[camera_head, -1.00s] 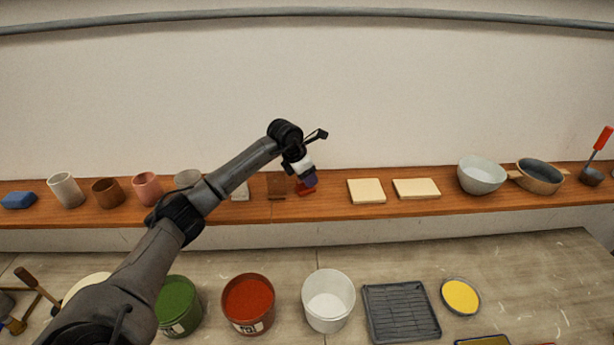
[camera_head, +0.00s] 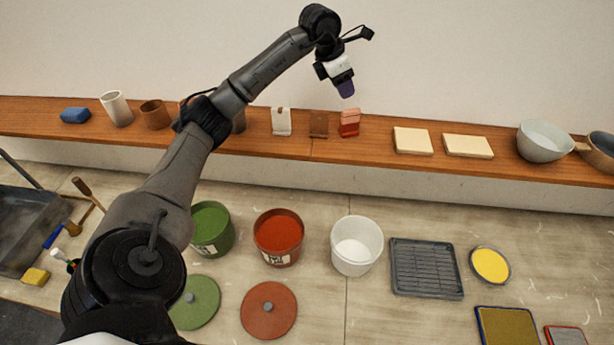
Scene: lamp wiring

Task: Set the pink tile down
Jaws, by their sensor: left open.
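A pinkish-red tile (camera_head: 349,118) stands on the wooden shelf, to the right of a brown tile (camera_head: 318,124) and a white tile (camera_head: 281,121). It seems to rest on a darker red base; the exact contact is too small to tell. My left gripper (camera_head: 346,88) is above the pinkish-red tile, apart from it. It is open and nothing shows in it; its dark bluish tip points down. My right gripper is not in view.
Below are green, red and white buckets (camera_head: 357,246), a grey tray (camera_head: 426,268) and a yellow dish (camera_head: 490,265).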

